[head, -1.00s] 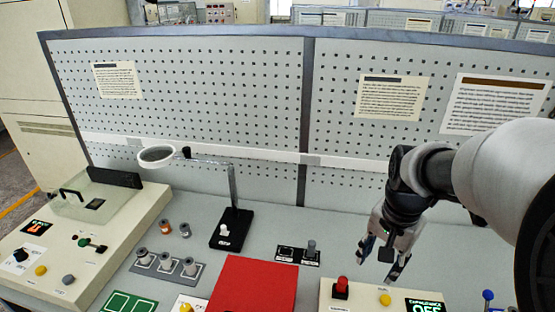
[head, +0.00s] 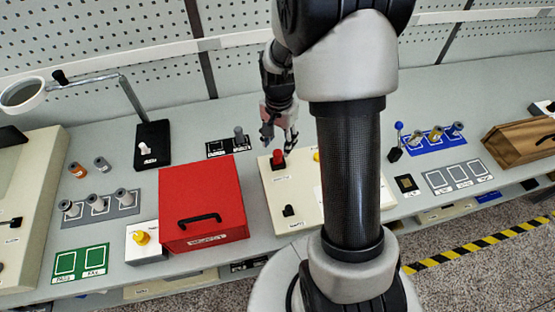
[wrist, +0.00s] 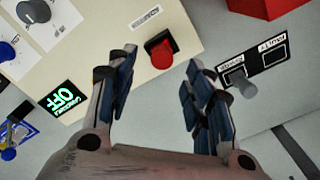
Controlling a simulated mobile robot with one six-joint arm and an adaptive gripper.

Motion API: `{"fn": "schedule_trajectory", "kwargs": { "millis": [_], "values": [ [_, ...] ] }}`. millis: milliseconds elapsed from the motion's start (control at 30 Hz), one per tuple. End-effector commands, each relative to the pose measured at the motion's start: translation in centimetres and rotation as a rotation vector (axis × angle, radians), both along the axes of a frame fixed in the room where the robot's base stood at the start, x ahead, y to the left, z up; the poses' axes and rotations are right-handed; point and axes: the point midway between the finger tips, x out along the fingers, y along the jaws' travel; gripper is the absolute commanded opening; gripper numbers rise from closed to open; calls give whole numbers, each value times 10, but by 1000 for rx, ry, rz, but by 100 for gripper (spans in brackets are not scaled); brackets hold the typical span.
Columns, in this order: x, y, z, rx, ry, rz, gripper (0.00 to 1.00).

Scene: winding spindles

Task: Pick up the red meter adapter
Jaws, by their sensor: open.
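The red meter adapter (head: 278,157) is a small red cylinder on a black base. It sits at the back left corner of a beige instrument box. In the wrist view the red adapter (wrist: 161,53) shows between and beyond the two fingertips. My gripper (head: 279,138) points down just above and behind it, as far as the head view shows. In the wrist view my gripper (wrist: 160,78) has its blue-padded fingers apart, with nothing between the pads. My arm hides much of the instrument box in the head view.
A red box (head: 202,200) with a black handle stands to the left. A labelled black plate (head: 227,147) with a grey peg lies behind it. A blue holder (head: 437,140) with several spools and a brown bag (head: 520,143) are at right.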

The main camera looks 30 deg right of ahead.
Motion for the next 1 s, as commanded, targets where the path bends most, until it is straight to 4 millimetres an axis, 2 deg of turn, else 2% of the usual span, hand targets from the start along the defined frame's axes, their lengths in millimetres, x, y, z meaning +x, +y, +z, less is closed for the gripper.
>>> {"fn": "schedule_trajectory", "kwargs": {
  "millis": [267,533,767,1000],
  "values": [
    [0,1,-18,0,1,1,47],
    [0,2,-56,0,1,1,47],
    [1,2,-58,0,-1,1,47],
    [1,2,-57,-1,0,1,32]
  ]
}}
